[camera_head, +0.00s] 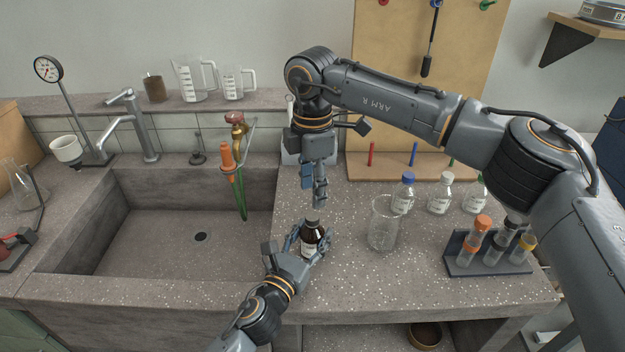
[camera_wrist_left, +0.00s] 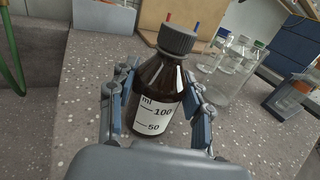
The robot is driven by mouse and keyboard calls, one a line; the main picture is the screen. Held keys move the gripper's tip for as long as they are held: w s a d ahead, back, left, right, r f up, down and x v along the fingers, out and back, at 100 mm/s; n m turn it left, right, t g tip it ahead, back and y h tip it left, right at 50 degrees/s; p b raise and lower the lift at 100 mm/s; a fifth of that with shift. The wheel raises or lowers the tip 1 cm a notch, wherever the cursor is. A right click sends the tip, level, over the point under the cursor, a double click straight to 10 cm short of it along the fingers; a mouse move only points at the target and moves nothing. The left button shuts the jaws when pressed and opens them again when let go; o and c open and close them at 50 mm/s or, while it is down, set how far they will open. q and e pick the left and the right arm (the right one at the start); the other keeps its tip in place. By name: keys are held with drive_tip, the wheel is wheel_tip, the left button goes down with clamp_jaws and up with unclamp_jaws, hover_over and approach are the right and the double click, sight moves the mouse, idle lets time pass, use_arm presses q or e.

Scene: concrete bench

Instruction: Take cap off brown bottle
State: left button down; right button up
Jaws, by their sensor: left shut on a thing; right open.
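The brown bottle (camera_head: 311,240) stands upright on the bench right of the sink. It has a white label with volume marks and a ribbed grey cap (camera_wrist_left: 177,39), which sits on its neck in the left wrist view. My left gripper (camera_head: 309,246) is shut around the bottle's body (camera_wrist_left: 160,85), with fingers on both sides. My right gripper (camera_head: 315,192) points down from above, open and empty, just over the bottle. In the head view the cap is small and close under the right fingers; I cannot tell the exact gap.
A glass beaker (camera_head: 383,225) stands right of the bottle, with several clear capped bottles (camera_head: 440,193) behind it. A tube rack (camera_head: 487,262) is at the right.

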sight(313, 216)
wheel_tip(313, 216, down, 7)
drive_tip(key=shift+r, duration=0.1)
drive_tip(key=shift+c, duration=0.4)
